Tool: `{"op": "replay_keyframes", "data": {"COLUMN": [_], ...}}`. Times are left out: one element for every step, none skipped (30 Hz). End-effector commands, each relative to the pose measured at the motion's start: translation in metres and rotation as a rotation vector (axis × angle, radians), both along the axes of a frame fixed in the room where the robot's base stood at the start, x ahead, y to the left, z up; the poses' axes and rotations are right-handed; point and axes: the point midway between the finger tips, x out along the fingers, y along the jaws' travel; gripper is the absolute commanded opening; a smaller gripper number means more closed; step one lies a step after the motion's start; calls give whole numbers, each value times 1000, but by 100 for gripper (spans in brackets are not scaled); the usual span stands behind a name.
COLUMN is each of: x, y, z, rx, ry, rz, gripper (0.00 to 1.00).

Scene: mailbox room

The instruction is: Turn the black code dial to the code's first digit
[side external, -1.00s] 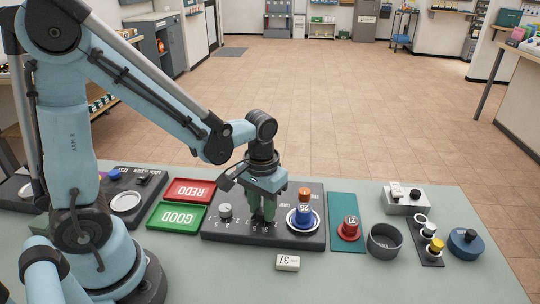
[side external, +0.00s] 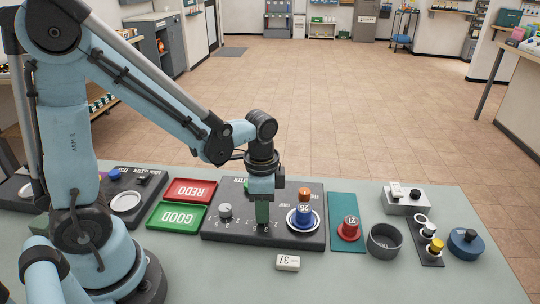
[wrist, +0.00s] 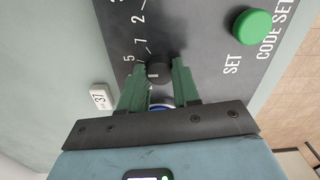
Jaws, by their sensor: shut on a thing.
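The black code dial (wrist: 158,68) sits on the dark code panel (side external: 225,236), with printed digits 5, 7 and 2 near it in the wrist view. My gripper (side external: 262,226) points down over the panel, its two green fingers on either side of the dial, shut on it. A pale mark shows on the dial's near side, but I cannot tell which digit it points at. In the side view the fingers mostly hide the dial. A small white tag marked 37 (side external: 288,263) lies on the table in front of the panel; it also shows in the wrist view (wrist: 102,98).
A grey knob (side external: 225,211) stands left of my gripper. A green button (wrist: 252,25) is on the panel. Red and green trays (side external: 175,216) lie left; a red stamp (side external: 349,228) and grey cup (side external: 384,241) stand right.

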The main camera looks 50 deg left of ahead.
Motion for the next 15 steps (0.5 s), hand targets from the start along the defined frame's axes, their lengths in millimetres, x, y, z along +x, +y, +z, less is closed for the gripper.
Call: {"op": "replay_keyframes", "data": {"x": [0, 0, 0, 0, 0, 0, 0, 0, 0, 0, 0, 0, 0, 0, 0], "y": [0, 0, 0, 0, 0, 0, 0, 0, 0, 0, 0, 0, 0, 0, 0], "z": [0, 0, 0, 0, 0, 0, 0, 0, 0, 0, 0, 0, 0, 0, 0], "rx": [0, 0, 0, 0, 0, 0, 0, 0, 0, 0, 0, 0, 0, 0, 0], "ry": [1, 1, 1, 1, 1, 1, 1, 1, 1, 1, 1, 1, 1, 1, 1], "rz": [-41, -65, -96, -118, -140, -167, -186, -204, -227, -242, -257, -273, -286, -296, -309], "gripper": [1, 1, 1, 1, 1, 1, 1, 1, 1, 1, 1, 1, 1, 1, 1]}}
